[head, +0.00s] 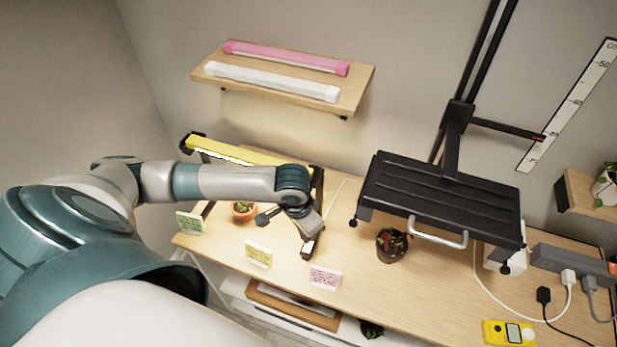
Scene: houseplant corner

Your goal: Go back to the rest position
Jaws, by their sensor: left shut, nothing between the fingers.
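My left arm comes in from the left and reaches over the left part of the wooden table (350,285). My left gripper (308,250) points down, shut and empty, just above or at the table top behind the pink card (325,278); I cannot tell if it touches the table. My right gripper is not in the head view.
Left are a yellow lamp bar (235,154), a small potted plant (243,211), a green card (188,222) and a yellow card (258,253). Right are a black raised panel (440,197), a dark red plant (391,244), cables, a power strip (570,264) and a yellow meter (508,333).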

